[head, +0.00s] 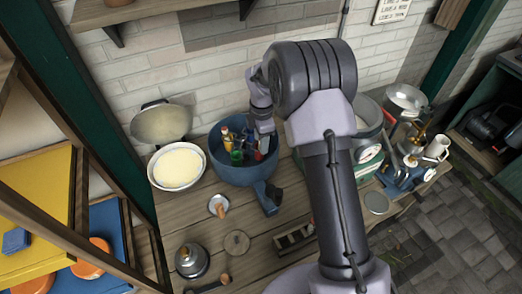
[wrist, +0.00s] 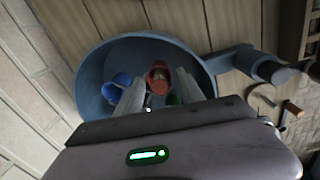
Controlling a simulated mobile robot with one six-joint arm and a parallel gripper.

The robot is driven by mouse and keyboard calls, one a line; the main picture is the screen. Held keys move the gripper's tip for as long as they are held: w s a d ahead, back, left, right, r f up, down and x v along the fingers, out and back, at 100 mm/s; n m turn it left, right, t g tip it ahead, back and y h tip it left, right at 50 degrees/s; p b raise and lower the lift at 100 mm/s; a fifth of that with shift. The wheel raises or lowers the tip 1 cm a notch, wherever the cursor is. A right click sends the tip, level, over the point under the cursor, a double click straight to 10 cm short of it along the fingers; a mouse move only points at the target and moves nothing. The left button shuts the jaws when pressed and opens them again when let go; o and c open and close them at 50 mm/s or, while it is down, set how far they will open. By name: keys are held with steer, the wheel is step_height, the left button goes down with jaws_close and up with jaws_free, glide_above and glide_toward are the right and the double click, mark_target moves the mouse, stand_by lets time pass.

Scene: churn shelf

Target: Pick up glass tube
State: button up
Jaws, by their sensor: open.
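A blue pot (head: 232,173) with a side handle stands on the wooden table. It holds several small coloured tube- or bottle-like items, with green (head: 237,157), red and yellow parts; which one is the glass tube I cannot tell. In the wrist view the pot (wrist: 90,88) holds a red-topped item (wrist: 158,78), blue round items (wrist: 117,86) and a green item (wrist: 174,99). My gripper (wrist: 160,80) is open, its two pale fingers pointing into the pot on either side of the red-topped item. Contact cannot be told. My gripper body hides the near part of the pot.
A white bowl (head: 177,168) of pale contents sits left of the pot, with a pan (head: 161,121) behind it against the brick wall. A kettle (head: 191,259) and small lids are at the front. A green scale (head: 368,160) and a white pitcher (head: 437,148) stand right.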

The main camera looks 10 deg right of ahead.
steer(key=shift+r, duration=0.15)
steer(key=shift+c, duration=0.7)
jaws_close()
stand_by(0.5)
